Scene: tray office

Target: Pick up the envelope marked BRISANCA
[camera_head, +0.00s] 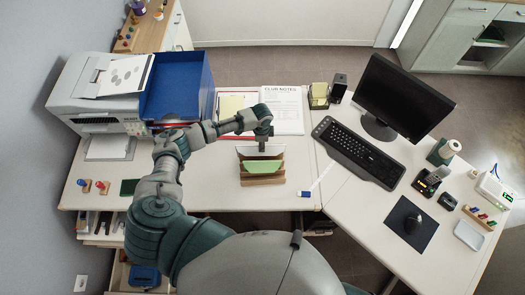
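A wooden letter holder (262,181) stands on the desk in front of my body. It holds a white envelope (246,151) at the back and a green envelope or card (262,167) in front. I cannot read any marking on either, so I cannot tell which is BRISANCA. My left gripper (262,147) points down at the white envelope's top edge, near its middle. Its fingers are too small to show whether they are open or shut, or whether they touch the envelope. My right gripper is not in view.
A printer (95,95) with a blue tray (178,85) stands at the left. A "Club Notes" sheet (284,108) lies behind the holder. A monitor (403,95) and keyboard (357,152) are at the right. The desk left of the holder is mostly clear.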

